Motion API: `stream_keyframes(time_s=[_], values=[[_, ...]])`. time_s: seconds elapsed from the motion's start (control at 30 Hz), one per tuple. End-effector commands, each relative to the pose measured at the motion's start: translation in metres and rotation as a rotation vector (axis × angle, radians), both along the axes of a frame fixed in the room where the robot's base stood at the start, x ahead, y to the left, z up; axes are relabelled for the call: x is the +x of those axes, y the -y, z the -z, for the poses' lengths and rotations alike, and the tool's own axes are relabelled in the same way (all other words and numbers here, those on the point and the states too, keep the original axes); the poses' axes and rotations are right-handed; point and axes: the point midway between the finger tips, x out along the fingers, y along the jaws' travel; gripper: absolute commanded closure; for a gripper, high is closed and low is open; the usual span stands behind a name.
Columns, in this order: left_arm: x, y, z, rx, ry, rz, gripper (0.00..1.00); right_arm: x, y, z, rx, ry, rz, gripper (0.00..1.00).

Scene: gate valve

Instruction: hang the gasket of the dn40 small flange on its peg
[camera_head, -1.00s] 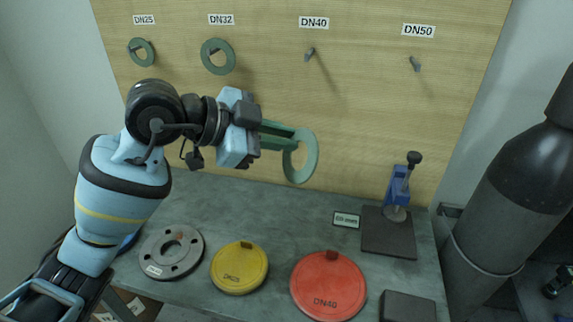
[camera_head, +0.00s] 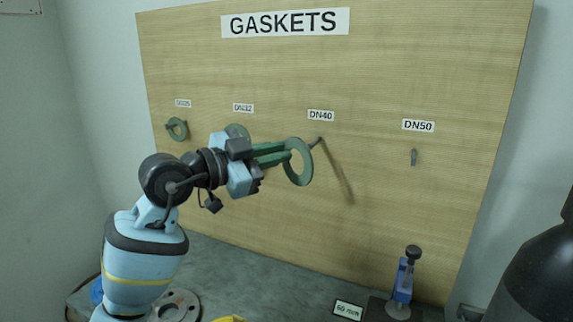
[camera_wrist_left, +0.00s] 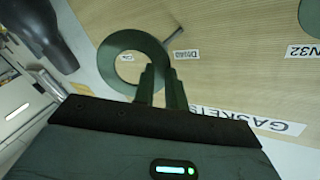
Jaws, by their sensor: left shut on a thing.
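The green ring gasket (camera_head: 300,181) is held upright at its left edge by my left gripper (camera_head: 284,153), which is shut on it. The DN40 peg (camera_head: 317,141) sticks out of the board just below the DN40 label (camera_head: 320,116). The gasket is in front of the board, its upper right rim close to the peg. In the left wrist view, the fingers (camera_wrist_left: 160,80) grip the gasket (camera_wrist_left: 120,37) and the peg (camera_wrist_left: 173,36) shows beside the ring, outside its hole. I cannot tell whether they touch. My right gripper is not in view.
A green gasket hangs on the DN25 peg (camera_head: 178,129); another at DN32 (camera_head: 237,130) is partly hidden by my gripper. The DN50 peg (camera_head: 413,157) is bare. A blue stand (camera_head: 403,280) and a dark cylinder (camera_head: 540,262) are at right.

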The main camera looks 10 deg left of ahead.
Motion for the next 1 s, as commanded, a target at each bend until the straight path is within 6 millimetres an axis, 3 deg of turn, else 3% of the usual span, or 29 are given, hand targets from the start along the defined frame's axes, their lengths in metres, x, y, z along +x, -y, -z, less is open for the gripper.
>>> stream_keyframes(time_s=[0.37,1.0], values=[[0.003,-0.002,-0.001,-0.003,0.004,-0.005,1.00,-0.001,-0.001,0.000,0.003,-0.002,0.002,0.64],[0.033,0.004,0.002,-0.004,0.003,-0.003,1.00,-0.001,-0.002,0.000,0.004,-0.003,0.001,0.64]])
